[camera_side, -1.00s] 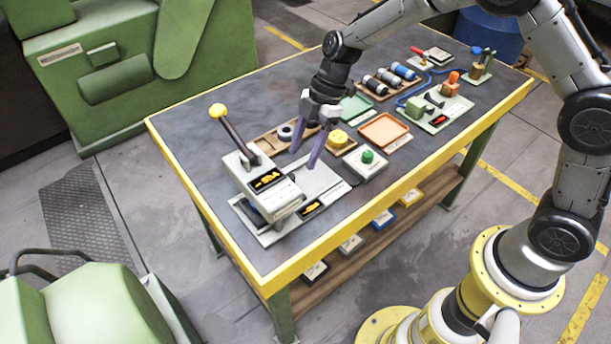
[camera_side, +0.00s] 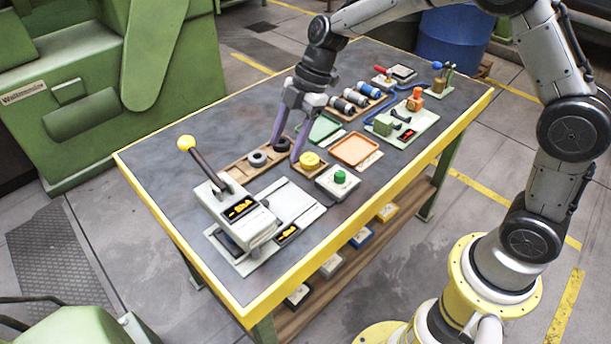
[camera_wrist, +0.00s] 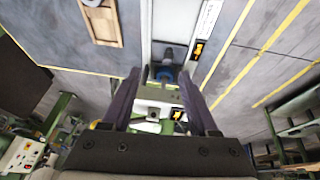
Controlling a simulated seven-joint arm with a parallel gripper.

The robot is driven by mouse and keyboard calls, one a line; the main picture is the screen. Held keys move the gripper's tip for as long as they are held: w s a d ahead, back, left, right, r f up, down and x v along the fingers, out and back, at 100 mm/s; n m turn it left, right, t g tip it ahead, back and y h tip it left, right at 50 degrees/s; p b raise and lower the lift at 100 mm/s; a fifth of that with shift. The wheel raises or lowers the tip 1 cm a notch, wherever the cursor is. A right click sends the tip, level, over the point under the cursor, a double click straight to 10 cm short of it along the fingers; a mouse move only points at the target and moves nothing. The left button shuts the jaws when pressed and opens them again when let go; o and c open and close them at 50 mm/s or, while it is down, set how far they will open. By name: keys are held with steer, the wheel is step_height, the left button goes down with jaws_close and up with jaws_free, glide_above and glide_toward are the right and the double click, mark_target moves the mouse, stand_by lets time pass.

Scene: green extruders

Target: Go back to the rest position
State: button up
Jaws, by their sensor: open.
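In the side view my gripper (camera_side: 286,150) is open with two purple fingers pointing down and nothing between them. It hangs over the middle of the workbench (camera_side: 165,212), by the wooden tray (camera_side: 240,170) with dark rings and left of the yellow round piece (camera_side: 310,160). I cannot tell its exact height. The press with a yellow-knobbed lever (camera_side: 236,212) stands to its front left. In the wrist view both fingers (camera_wrist: 163,100) show, spread apart; a blue round part (camera_wrist: 164,74) lies in the view between them, apparently beyond the tips.
A box with a green button (camera_side: 338,182) and an orange tray (camera_side: 355,149) lie right of the gripper. A rack of cylinders (camera_side: 352,102) and a pale green fixture (camera_side: 402,125) are farther back.

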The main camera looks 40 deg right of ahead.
steer(key=s+d+r+m+t+h, duration=0.1)
steer(key=s+d+r+m+t, duration=0.15)
steer(key=s+r, duration=0.5)
steer(key=s+d+r+m+t+h, duration=0.1)
steer(key=s+d+r, duration=0.2)
steer(key=s+r, duration=0.4)
steer(key=s+d+f+m+h, duration=0.1)
steer(key=s+d+f+m, duration=0.1)
steer(key=s+m, duration=0.4)
steer(key=s+d+f+m+h, duration=0.1)
steer(key=s+d+f+m, duration=0.1)
steer(key=s+m, duration=0.5)
steer(key=shift+s+d+m+t+h, duration=0.3)
steer(key=shift+d+m+t, duration=0.15)
steer(key=shift+d+m, duration=0.4)
